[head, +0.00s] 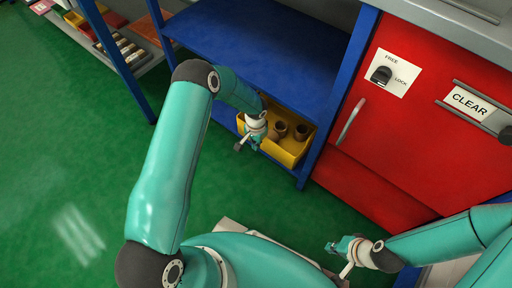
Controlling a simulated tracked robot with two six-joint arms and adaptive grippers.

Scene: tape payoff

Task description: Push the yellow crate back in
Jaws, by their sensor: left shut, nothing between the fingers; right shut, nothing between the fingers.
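The yellow crate (289,153) sits on the lower shelf of the blue rack and holds several brown cylindrical pieces (300,131). Its front wall is at about the front edge of the shelf, and its left part is partly hidden by my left arm. My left gripper (247,144) is shut and empty, in front of the left part of the crate; I cannot tell whether it touches the crate. My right gripper (338,255) is shut and empty, low at the right, well apart from the crate.
The blue rack's upper shelf (265,45) lies above the crate, and its front post (335,100) stands just right of it. A red cabinet (400,130) with a handle (351,121) adjoins at the right. Green floor (70,150) is open at the left.

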